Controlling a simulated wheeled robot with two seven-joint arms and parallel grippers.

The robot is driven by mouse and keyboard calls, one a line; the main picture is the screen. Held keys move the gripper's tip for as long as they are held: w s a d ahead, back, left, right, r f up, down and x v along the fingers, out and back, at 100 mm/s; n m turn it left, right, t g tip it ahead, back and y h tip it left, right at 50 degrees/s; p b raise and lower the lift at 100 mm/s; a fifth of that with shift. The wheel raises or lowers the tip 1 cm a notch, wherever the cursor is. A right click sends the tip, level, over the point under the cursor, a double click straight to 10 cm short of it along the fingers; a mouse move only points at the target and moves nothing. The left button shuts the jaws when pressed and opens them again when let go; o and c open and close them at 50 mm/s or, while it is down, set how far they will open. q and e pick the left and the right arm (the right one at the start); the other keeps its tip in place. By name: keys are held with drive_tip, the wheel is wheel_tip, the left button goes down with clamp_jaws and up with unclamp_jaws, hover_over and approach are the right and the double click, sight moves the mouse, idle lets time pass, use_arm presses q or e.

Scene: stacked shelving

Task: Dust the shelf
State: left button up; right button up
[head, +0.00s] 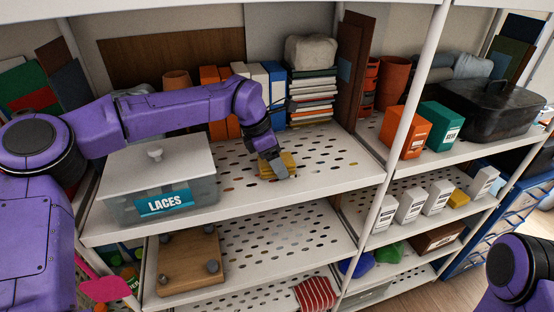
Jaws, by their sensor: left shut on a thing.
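The shelf (328,167) is a white perforated board on the upper level of a white rack. My left gripper (280,165) is over this board, pointing down, and is shut on a yellow-brown cloth or sponge (290,161). The held thing is at the board's surface; the gripper hides part of it, and I cannot tell how firmly it touches. My right gripper is out of view; only a part of my right arm shows at the bottom right corner.
A clear box labelled LACES (190,203) with a white lid stands left on the same board. Binders (276,92), stacked books (312,97) and a grey stone-like block (311,51) stand behind. A white upright post (413,93) bounds the right side. The board's right half is clear.

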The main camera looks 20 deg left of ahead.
use_arm(q)
drive_tip(key=shift+w+a+r+p, duration=0.1)
drive_tip(key=shift+w+r+p, duration=0.05)
drive_tip(key=shift+w+p, duration=0.15)
drive_tip(key=shift+w, duration=0.2)
drive_tip(key=shift+w+f, duration=0.15)
drive_tip(key=shift+f, duration=0.05)
drive_tip(key=shift+r+p, duration=0.65)
drive_tip(key=shift+r, duration=0.95)
